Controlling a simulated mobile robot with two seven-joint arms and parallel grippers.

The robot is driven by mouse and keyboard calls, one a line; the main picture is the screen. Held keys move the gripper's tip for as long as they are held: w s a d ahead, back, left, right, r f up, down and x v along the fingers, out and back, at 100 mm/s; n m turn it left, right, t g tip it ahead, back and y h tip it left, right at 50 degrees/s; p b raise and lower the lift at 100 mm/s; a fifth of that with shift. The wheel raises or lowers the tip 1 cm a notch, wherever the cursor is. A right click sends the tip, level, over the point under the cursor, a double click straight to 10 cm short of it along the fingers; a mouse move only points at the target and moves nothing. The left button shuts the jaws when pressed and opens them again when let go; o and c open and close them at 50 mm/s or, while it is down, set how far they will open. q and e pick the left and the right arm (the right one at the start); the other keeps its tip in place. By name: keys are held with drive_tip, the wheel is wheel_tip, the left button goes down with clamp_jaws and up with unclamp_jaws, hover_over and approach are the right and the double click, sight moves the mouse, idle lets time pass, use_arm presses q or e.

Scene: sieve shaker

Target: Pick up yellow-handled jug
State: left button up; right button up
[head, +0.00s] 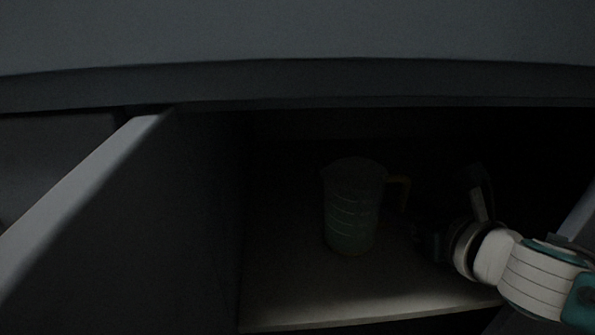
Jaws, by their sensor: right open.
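The jug (352,208) stands upright on the shelf inside a dark cabinet, in the middle of the head view. It has a greenish body with pale marking lines. Its yellow handle (399,190) points to the right. My right gripper (432,228) reaches in from the right, at the right of the jug and below its handle. It is open and looks apart from the jug, though its fingers are mostly lost in shadow. My left gripper is not in view.
The cabinet shelf (370,307) is bare in front of the jug. An open door (110,200) stands at the left, and another edge (578,215) shows at the far right. The cabinet's top edge (300,85) runs above the opening. The inside is very dark.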

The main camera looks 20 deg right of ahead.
drive_tip(key=shift+w+f, duration=0.2)
drive_tip(key=shift+w, duration=0.35)
drive_tip(key=shift+s, duration=0.1)
drive_tip(key=shift+c, duration=0.7)
clamp_jaws()
drive_tip(key=shift+r, duration=0.1)
